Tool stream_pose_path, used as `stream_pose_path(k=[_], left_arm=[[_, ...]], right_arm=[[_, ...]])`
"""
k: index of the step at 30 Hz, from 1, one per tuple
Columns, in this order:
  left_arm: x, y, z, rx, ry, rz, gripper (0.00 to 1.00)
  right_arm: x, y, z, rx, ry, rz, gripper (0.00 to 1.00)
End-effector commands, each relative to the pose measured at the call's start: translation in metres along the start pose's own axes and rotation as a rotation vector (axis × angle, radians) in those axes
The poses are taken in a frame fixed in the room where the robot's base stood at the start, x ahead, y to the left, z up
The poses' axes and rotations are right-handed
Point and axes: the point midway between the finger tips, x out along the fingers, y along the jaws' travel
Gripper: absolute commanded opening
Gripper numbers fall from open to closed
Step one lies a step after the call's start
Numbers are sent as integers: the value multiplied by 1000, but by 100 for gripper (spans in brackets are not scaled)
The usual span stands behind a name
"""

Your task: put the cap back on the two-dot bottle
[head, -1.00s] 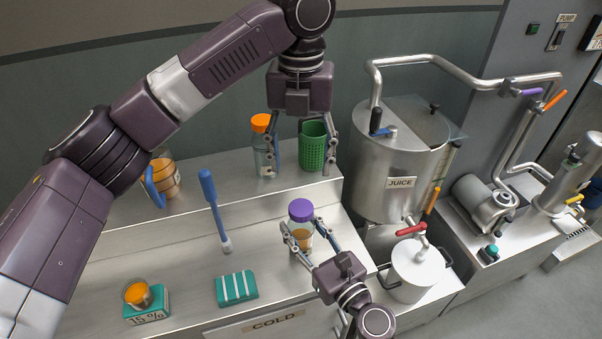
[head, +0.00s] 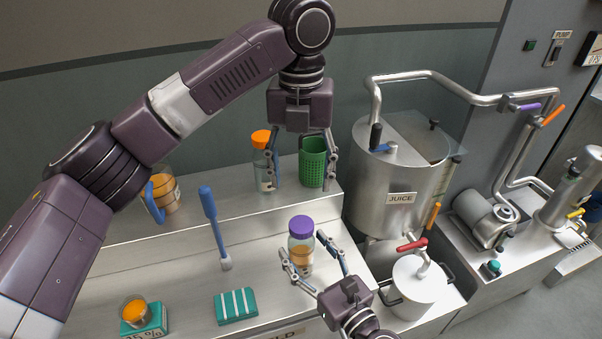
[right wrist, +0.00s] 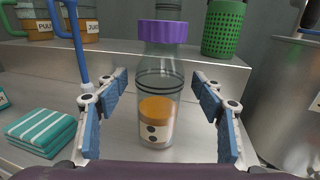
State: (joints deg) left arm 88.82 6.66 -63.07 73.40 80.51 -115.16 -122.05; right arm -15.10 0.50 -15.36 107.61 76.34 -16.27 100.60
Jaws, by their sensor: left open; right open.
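The two-dot bottle (head: 300,257) stands upright on the lower steel counter. It is clear with orange contents low down, and its label with two dark dots shows in the right wrist view (right wrist: 154,132). The purple cap (head: 301,225) sits on its top, also seen in the right wrist view (right wrist: 162,32). My right gripper (head: 303,246) is open, with its blue-padded fingers either side of the bottle's near side and gaps on both sides.
The orange-capped bottle (head: 262,170) and green basket (head: 312,165) stand on the raised shelf.

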Motion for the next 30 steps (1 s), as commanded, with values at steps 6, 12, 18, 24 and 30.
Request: stream_pose_path(k=[6,12,18,24,30], left_arm=[[0,0,0,0,0,0,58],[0,0,0,0,0,0,58],[0,0,0,0,0,0,58],[0,0,0,0,0,0,58],[0,0,0,0,0,0,58]], right_arm=[[-50,1,-1,0,5,3,62],[-80,1,-1,3,3,0,62],[-99,0,0,1,2,-1,62],[-102,0,0,-1,0,1,62],[-102,0,0,-1,0,1,62]])
